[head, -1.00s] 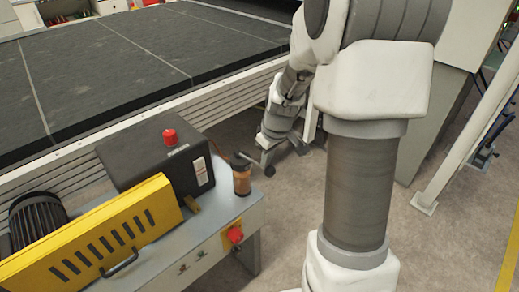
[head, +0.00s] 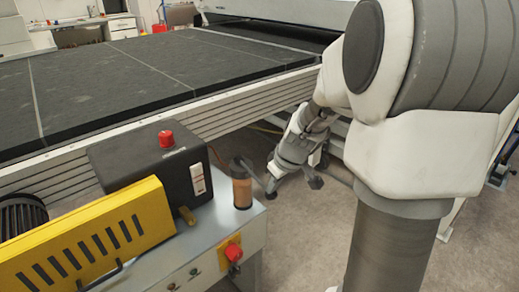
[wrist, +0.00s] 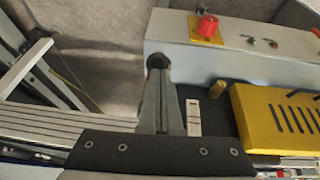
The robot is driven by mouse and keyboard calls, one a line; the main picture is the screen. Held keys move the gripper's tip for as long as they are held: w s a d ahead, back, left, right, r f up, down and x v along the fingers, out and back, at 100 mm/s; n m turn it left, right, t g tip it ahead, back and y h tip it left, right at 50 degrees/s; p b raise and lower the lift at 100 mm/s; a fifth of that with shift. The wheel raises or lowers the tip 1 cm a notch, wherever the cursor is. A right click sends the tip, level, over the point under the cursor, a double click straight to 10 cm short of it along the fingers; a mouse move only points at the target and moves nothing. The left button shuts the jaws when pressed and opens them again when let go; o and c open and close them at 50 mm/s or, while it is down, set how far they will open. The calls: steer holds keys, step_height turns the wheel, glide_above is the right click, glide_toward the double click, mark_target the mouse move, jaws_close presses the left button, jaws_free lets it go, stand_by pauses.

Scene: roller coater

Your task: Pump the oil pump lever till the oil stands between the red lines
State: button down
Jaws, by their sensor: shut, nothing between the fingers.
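The oil pump has an amber cylinder (head: 242,192) on the corner of the grey bench. Its lever (head: 256,178) slopes down to the right to a dark knob (head: 271,194). A white gauge plate (head: 198,180) is on the side of the black box, and it also shows in the wrist view (wrist: 193,117). Its marks are too small to read the oil level. My gripper (head: 273,182) is shut and empty, pointing down close to the knob; I cannot tell whether it touches. In the wrist view its fingers (wrist: 158,75) hide most of the pump, with a dark round part at their tips.
The black box (head: 145,165) has a red cap (head: 166,138). A yellow slotted guard (head: 85,240) and a red knob on a yellow plate (head: 233,252) are nearby. The conveyor bed (head: 110,90) runs behind. Open floor (head: 310,245) lies right of the bench.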

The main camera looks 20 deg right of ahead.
steer(key=shift+f+b, duration=0.4)
steer(key=shift+f, duration=0.15)
steer(key=shift+s+f, duration=0.15)
steer(key=r+p, duration=0.2)
steer(key=r, duration=0.1)
steer(key=r+p, duration=0.1)
steer(key=shift+w+a+r, duration=0.2)
steer(key=shift+a+r, duration=0.1)
steer(key=shift+a, duration=0.1)
steer(key=s+d+r+p, duration=0.1)
steer(key=s+d+r, duration=0.1)
steer(key=s+r, duration=0.4)
steer(key=shift+s+r+p, duration=0.3)
steer(key=shift+r+p, duration=0.05)
steer(key=shift+r, duration=0.3)
steer(key=shift+r, duration=0.1)
